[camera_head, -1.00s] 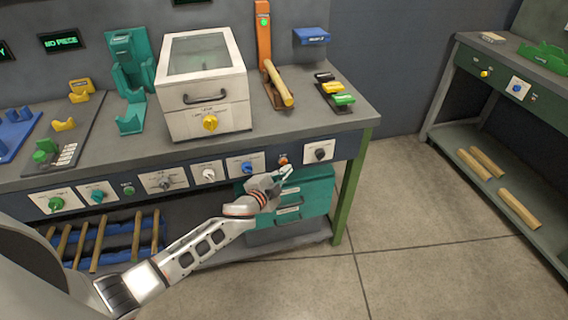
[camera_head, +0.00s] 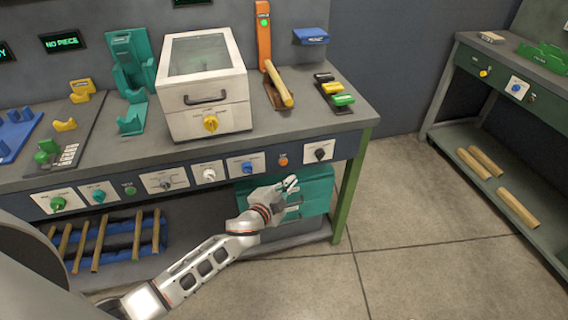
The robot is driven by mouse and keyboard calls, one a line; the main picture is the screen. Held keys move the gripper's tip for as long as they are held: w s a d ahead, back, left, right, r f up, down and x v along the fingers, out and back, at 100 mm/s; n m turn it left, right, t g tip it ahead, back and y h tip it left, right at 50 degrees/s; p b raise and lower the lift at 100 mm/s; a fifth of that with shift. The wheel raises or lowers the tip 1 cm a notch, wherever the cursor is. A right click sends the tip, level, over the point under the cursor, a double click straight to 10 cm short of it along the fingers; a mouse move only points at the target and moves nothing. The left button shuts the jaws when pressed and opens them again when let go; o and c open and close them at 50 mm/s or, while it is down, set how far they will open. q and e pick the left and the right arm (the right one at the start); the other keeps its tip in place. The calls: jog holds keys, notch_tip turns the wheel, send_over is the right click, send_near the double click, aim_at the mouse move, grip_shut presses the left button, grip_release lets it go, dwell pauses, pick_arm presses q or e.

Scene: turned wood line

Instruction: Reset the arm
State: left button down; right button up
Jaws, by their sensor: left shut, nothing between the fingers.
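My left arm reaches in from the lower left of the head view. My left gripper (camera_head: 290,184) is shut and empty. It appears in front of the teal drawer unit (camera_head: 312,192) under the workbench, below the row of knobs on the bench front. I cannot tell whether it touches the drawers. My right gripper is not in view.
The workbench (camera_head: 290,130) carries a white lidded box (camera_head: 205,115), a wooden piece (camera_head: 279,84) by an orange stand, and several coloured blocks. A blue rack (camera_head: 122,247) of wooden rods sits below. A second bench (camera_head: 545,85) stands right; the floor (camera_head: 420,230) between is clear.

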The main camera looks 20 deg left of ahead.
pick_arm(q)
jog(key=shift+f, duration=0.1)
dwell(0.4)
jog(key=s+f+n+g, duration=0.2)
jog(key=s+f+n, duration=0.2)
jog(key=s, duration=1.1)
jog(key=s+a+f+n+g, duration=0.1)
jog(key=s+f+n, duration=0.4)
jog(key=s, duration=1)
jog(key=shift+s+f+g, duration=0.15)
jog(key=shift+f+g, duration=0.45)
jog(key=shift+g, duration=0.1)
